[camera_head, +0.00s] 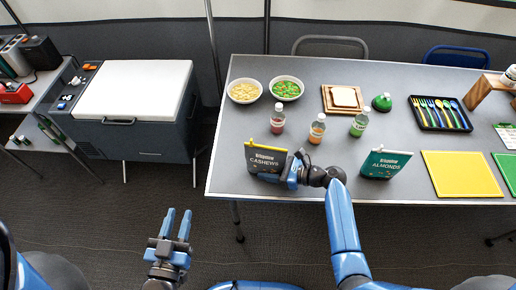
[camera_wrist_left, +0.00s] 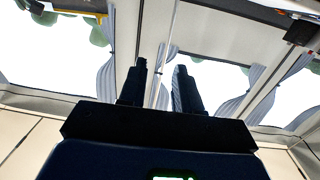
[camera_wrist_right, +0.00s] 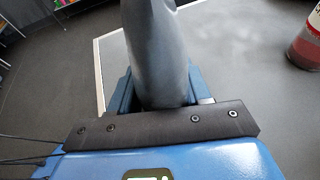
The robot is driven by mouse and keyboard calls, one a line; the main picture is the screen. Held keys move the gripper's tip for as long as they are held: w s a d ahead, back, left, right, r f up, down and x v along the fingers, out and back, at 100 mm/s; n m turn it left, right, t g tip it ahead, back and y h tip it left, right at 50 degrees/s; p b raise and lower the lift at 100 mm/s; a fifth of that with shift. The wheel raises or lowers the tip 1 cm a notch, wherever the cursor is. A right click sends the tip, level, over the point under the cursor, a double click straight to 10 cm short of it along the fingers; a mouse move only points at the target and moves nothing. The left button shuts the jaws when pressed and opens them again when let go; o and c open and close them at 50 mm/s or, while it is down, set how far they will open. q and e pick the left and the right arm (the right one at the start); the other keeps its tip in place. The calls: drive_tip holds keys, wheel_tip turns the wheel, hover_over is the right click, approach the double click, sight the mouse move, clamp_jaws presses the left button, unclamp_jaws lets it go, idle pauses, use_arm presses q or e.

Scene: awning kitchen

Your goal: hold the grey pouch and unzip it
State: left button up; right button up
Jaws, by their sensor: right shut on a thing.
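The dark grey pouch marked CASHEWS (camera_head: 262,160) stands at the front left edge of the table. A yellow strip runs along its top, with a small yellow tab at the left end. My right gripper (camera_head: 291,172) is shut on the pouch's right side. In the right wrist view the grey pouch (camera_wrist_right: 155,50) stands up between the fingers, seen edge-on. My left gripper (camera_head: 177,222) is open and empty, pointing up over the floor in front of the table, left of and apart from the pouch. Its spread fingers also show in the left wrist view (camera_wrist_left: 159,88).
A teal ALMONDS pouch (camera_head: 384,163) stands to the right. Several bottles, one being an orange bottle (camera_head: 317,129), stand behind the pouches. Two bowls, one of them a green-filled bowl (camera_head: 287,88), sit further back. A white-lidded cooler (camera_head: 133,90) stands left of the table.

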use_arm(q)
drive_tip(key=w+d+f+m+g+h, duration=0.2)
drive_tip(key=w+d+f+m+h, duration=0.15)
drive_tip(key=w+d, duration=0.45)
drive_tip(key=n+t+y, duration=0.1)
drive_tip(key=n+t, duration=0.1)
approach(251, 142)
drive_tip(key=w, duration=0.3)
drive_tip(key=w+d, duration=0.1)
drive_tip(key=w, duration=0.6)
drive_tip(key=shift+w+d, duration=0.25)
drive_tip(key=shift+d, duration=0.1)
clamp_jaws()
idle(0.9)
